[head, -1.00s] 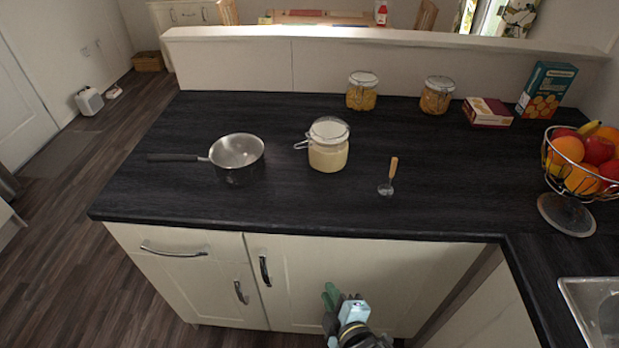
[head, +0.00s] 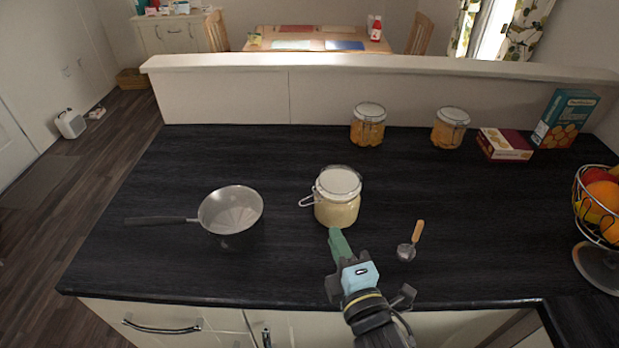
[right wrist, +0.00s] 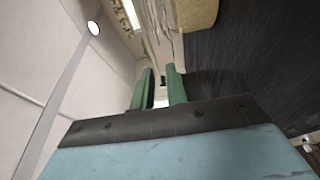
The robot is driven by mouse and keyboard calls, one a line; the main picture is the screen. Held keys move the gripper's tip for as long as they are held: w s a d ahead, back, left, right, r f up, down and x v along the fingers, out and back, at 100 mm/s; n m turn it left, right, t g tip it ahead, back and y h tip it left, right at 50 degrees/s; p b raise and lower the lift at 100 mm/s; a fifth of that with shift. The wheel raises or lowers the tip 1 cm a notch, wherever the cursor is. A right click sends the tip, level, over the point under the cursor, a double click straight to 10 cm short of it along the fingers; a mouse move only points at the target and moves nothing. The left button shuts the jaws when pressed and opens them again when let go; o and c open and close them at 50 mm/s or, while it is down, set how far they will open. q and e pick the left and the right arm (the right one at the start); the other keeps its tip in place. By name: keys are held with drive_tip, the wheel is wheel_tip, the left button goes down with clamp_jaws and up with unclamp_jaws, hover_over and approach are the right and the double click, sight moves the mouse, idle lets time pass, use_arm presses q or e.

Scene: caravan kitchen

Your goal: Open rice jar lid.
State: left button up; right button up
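The rice jar (head: 336,212) is a glass jar of pale grain standing upright on the dark worktop. Its pale round lid (head: 339,181) is on, and a wire clasp (head: 308,200) sticks out on its left side. My right gripper (head: 336,233) has green fingers and is just in front of the jar's base in the picture; whether it touches cannot be told. In the right wrist view the two fingers stand apart with an empty gap (right wrist: 160,76), and part of a yellowish jar (right wrist: 194,14) shows above them. My left gripper is out of view.
A saucepan (head: 231,211) stands left of the jar, its handle pointing left. A small scoop (head: 410,245) lies to the right. Two jars (head: 368,125) (head: 450,128), boxes (head: 503,145) and a fruit basket (head: 598,203) stand further back and right. A low wall (head: 220,98) bounds the back.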

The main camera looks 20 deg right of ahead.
approach(317, 193)
drive_tip(key=w, duration=0.8)
drive_tip(key=shift+w+a+f, duration=0.15)
drive_tip(key=shift+w, duration=0.6)
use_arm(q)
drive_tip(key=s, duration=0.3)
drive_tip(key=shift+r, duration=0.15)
use_arm(e)
clamp_jaws()
use_arm(q)
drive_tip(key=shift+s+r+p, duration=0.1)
drive_tip(key=shift+p, duration=0.25)
